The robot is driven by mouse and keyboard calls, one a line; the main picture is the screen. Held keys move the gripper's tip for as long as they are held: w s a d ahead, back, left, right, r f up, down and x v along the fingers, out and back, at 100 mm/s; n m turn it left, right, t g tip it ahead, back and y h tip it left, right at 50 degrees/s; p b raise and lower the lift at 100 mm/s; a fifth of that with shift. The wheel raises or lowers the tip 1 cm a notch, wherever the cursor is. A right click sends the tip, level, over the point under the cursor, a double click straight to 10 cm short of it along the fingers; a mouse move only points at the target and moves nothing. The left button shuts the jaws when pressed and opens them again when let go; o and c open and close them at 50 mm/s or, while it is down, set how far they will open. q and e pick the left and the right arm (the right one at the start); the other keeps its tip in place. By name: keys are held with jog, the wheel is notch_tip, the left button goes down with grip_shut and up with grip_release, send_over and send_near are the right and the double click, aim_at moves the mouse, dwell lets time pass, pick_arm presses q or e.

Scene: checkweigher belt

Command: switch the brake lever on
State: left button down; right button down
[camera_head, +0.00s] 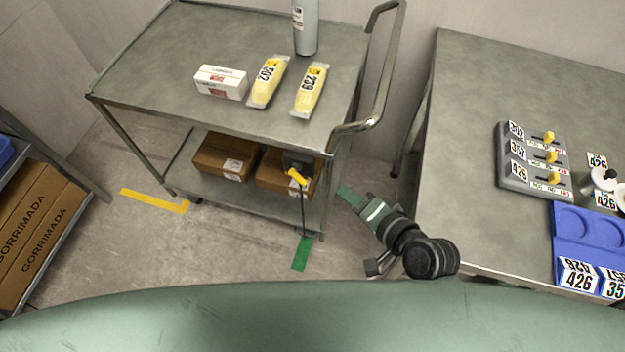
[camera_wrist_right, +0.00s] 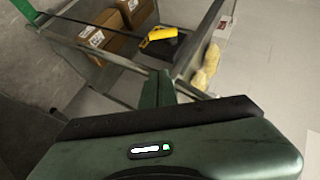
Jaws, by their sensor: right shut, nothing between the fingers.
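The brake lever has a yellow handle (camera_head: 297,177) on a dark block at the front right of the cart's lower shelf. A thin dark rod hangs below it. The yellow handle also shows in the right wrist view (camera_wrist_right: 158,36), tilted, beyond my fingertips. My right gripper (camera_head: 347,195) is shut and empty, to the right of the lever and apart from it. Its green fingers show in the right wrist view (camera_wrist_right: 158,88), together and pointing towards the lever. The handle's exact on or off position is unclear. My left gripper is not in view.
The grey cart (camera_head: 190,50) carries a white box (camera_head: 221,82), two yellow packs and a grey cylinder. Cardboard boxes (camera_head: 224,156) stand on its lower shelf. Its push handle (camera_head: 385,75) rises at the right. A table (camera_head: 465,110) with yellow switches stands right; shelving stands left.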

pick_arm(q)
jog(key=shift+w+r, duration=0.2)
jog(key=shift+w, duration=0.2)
pick_arm(e)
jog(key=s+a+f+x, duration=0.1)
jog(key=a+x, duration=0.1)
jog(key=x, duration=1)
jog(key=shift+s, duration=0.4)
